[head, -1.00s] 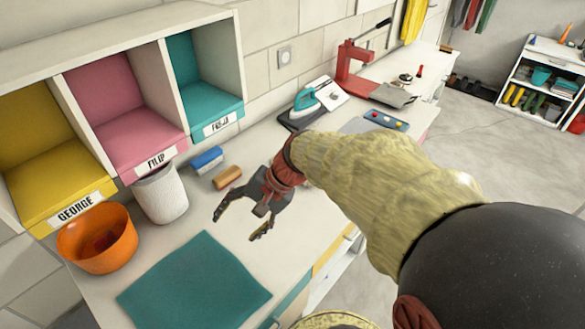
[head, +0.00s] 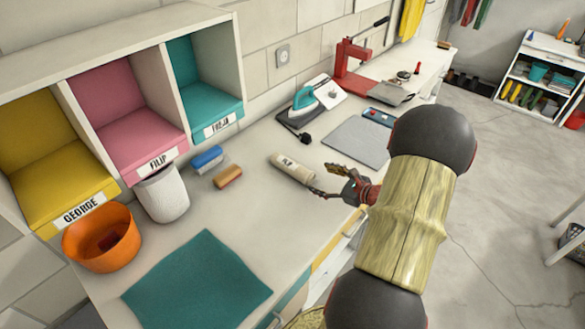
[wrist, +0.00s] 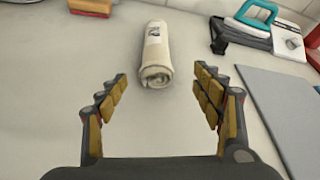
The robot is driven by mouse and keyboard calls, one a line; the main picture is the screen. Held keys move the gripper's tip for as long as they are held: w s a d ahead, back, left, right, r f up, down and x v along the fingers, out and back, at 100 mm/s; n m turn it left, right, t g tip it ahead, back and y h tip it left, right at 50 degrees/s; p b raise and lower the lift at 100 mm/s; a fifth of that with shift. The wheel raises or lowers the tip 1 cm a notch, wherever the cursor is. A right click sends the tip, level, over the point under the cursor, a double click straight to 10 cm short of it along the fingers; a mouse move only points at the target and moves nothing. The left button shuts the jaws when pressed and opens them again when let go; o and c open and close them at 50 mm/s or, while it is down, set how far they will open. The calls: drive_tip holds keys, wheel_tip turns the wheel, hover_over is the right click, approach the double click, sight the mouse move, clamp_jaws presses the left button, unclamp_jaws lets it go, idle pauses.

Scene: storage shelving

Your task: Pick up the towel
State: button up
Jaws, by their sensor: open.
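A rolled cream towel (head: 292,168) with a dark printed mark lies on the white counter. In the wrist view the rolled towel (wrist: 155,52) lies ahead, one spiral end facing me. My gripper (head: 326,180) is open, just to the right of the roll's near end, low over the counter. In the wrist view the fingers of my gripper (wrist: 160,76) are spread to either side, with the towel's near end between the tips or slightly beyond; no contact shows. A flat teal cloth (head: 197,282) lies at the counter's front left.
Blue and orange-brown blocks (head: 228,176) lie left of the towel. Behind it are an iron (head: 304,98) on a dark pad and its plug. A grey mat (head: 350,141) lies right. A white cylinder (head: 162,194) and orange bowl (head: 102,238) stand left under cubbies.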

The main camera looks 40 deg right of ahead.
sight(313, 177)
drive_tip(key=x, duration=0.2)
drive_tip(key=b+x, duration=0.1)
drive_tip(key=x, duration=0.1)
drive_tip(key=b+x, duration=0.1)
drive_tip(key=x, duration=0.1)
drive_tip(key=shift+w+a+f, duration=0.1)
drive_tip(key=shift+a+f, duration=0.1)
drive_tip(key=shift+f, duration=0.2)
drive_tip(key=shift+w+f, duration=0.1)
drive_tip(key=shift+w, duration=0.35)
drive_tip(key=shift+c, duration=0.4)
drive_tip(key=c, duration=1.5)
drive_tip(key=shift+o, duration=0.2)
